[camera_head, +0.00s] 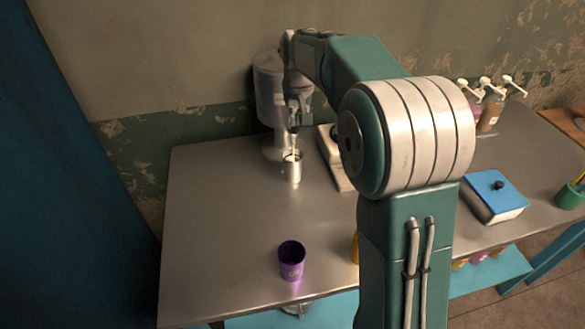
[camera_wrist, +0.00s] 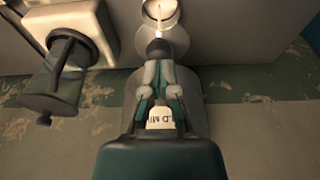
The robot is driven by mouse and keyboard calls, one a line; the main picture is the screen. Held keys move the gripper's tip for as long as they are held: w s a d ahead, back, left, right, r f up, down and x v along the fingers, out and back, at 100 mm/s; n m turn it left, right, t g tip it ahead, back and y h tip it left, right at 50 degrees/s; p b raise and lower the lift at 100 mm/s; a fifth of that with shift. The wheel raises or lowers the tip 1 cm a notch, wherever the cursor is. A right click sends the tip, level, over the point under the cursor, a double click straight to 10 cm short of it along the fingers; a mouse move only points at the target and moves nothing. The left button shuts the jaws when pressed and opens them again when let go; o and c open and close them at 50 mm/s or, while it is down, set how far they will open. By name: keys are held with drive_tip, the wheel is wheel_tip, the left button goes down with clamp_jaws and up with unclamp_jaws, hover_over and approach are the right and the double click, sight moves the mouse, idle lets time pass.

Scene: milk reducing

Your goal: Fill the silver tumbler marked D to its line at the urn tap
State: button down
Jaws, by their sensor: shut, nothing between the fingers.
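The silver tumbler (camera_head: 293,174) stands upright on the metal table under the urn's tap. No mark D or fill line can be made out. A thin pale streak runs down from the tap to its mouth, and the inside looks yellowish. The tumbler's bright mouth (camera_wrist: 160,10) shows at the top of the wrist view. The silver urn (camera_head: 270,95) stands against the wall; its white label (camera_wrist: 160,118) is partly covered. My gripper (camera_head: 294,121) is shut and empty at the tap. In the wrist view, my fingertips (camera_wrist: 157,80) are close to the dark tap (camera_wrist: 158,48); contact is unclear.
A pale appliance (camera_head: 336,160) stands right of the tumbler. A purple cup (camera_head: 291,263) stands near the front edge, with an orange thing (camera_head: 355,247) partly behind my arm. A blue-lidded box (camera_head: 493,194) and pump bottles (camera_head: 490,112) are at right. The table's left part is clear.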

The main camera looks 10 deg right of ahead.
idle(0.4)
wheel_tip(320, 180, up, 7)
idle(0.5)
drive_tip(key=shift+s+r, duration=0.2)
drive_tip(key=shift+s, duration=0.15)
drive_tip(key=s+r+t, duration=0.2)
drive_tip(key=s+r, duration=0.1)
drive_tip(key=s, duration=1.4)
drive_tip(key=s+f, duration=0.4)
drive_tip(key=s, duration=0.4)
drive_tip(key=s+f+t, duration=0.1)
drive_tip(key=s+f, duration=0.3)
drive_tip(key=s, duration=0.3)
drive_tip(key=shift+s+a, duration=0.15)
drive_tip(key=shift+s, duration=0.2)
